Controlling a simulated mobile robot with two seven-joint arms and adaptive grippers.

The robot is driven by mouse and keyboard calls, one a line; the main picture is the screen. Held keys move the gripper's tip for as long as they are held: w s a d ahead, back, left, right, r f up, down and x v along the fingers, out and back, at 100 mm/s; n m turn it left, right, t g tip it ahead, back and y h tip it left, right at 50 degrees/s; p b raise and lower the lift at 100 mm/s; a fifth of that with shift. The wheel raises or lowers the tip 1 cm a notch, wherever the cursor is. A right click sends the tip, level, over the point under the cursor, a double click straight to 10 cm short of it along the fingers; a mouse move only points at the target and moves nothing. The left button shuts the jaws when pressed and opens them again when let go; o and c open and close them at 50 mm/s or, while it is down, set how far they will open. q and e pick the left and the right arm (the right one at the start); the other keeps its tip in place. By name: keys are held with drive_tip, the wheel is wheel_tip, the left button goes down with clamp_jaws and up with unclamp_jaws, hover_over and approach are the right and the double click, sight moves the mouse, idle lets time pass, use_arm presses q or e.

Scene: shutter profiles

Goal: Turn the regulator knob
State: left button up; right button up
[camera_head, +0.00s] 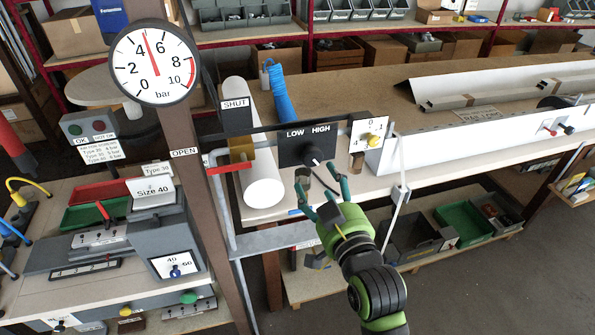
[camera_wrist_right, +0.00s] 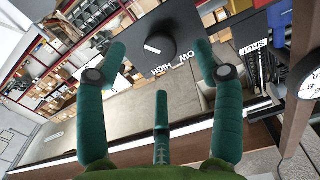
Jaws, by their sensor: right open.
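The regulator knob (camera_head: 312,154) is round and black with a white pointer mark, on a black panel (camera_head: 290,140) lettered LOW and HIGH. In the head view the pointer tilts down and to the right. In the right wrist view the knob (camera_wrist_right: 158,46) shows between the two outer fingertips, apparently beyond them. My right gripper (camera_head: 322,186) has green-teal fingers, spread open and empty, just below and in front of the knob. It also shows in the wrist view (camera_wrist_right: 160,72). I see no contact with the knob. My left gripper is not in view.
A round gauge (camera_head: 154,62) in bar reads between 4 and 6. A yellow knob on a white dial plate (camera_head: 381,126) sits right of the panel. Open floor lies at lower right.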

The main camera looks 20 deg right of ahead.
sight(314, 157)
drive_tip(key=w+p, duration=0.1)
drive_tip(key=w, duration=0.1)
drive_tip(key=w+r+p, duration=0.1)
drive_tip(key=w, duration=0.1)
drive_tip(key=w+p, duration=0.1)
drive_tip(key=w, duration=0.1)
drive_tip(key=shift+d+r, duration=0.3)
drive_tip(key=shift+r, duration=0.1)
drive_tip(key=shift+w+f, duration=0.1)
drive_tip(key=shift+w, duration=0.25)
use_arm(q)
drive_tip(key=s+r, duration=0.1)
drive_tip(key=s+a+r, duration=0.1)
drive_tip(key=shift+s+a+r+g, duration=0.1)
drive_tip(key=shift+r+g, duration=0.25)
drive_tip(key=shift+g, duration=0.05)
use_arm(e)
drive_tip(key=shift+c, duration=0.4)
drive_tip(key=c, duration=1)
